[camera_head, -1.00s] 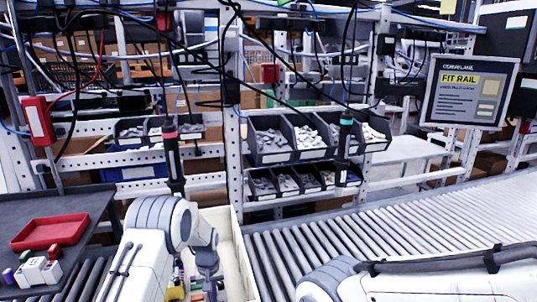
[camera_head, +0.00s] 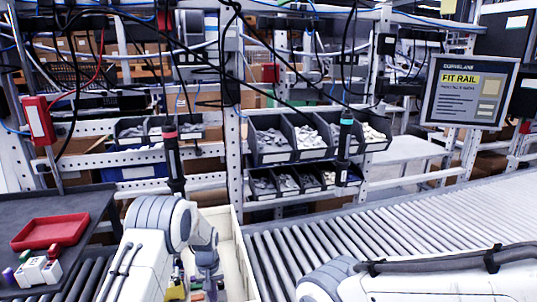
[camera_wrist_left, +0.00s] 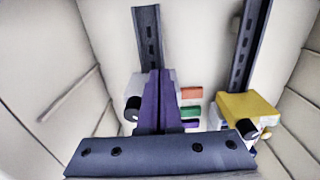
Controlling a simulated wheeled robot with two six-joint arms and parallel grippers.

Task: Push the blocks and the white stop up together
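In the left wrist view, a dark slotted rail (camera_wrist_left: 147,38) runs up the bin behind my left gripper (camera_wrist_left: 159,74). Its two dark purple fingers stand side by side, looking shut with a thin seam. Small orange (camera_wrist_left: 191,93), green (camera_wrist_left: 190,111) and purple (camera_wrist_left: 191,124) blocks show just right of the fingers. A white piece with a black knob (camera_wrist_left: 132,106) shows left of them; I cannot tell whether it is the white stop. The fingers hide what lies between. In the head view my left arm reaches into the bin. My right gripper is out of view.
A second rail (camera_wrist_left: 250,40) carries a yellow block (camera_wrist_left: 247,107) at right. The cream bin walls (camera_head: 235,250) enclose the rails closely. The roller conveyor (camera_head: 370,235) is clear.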

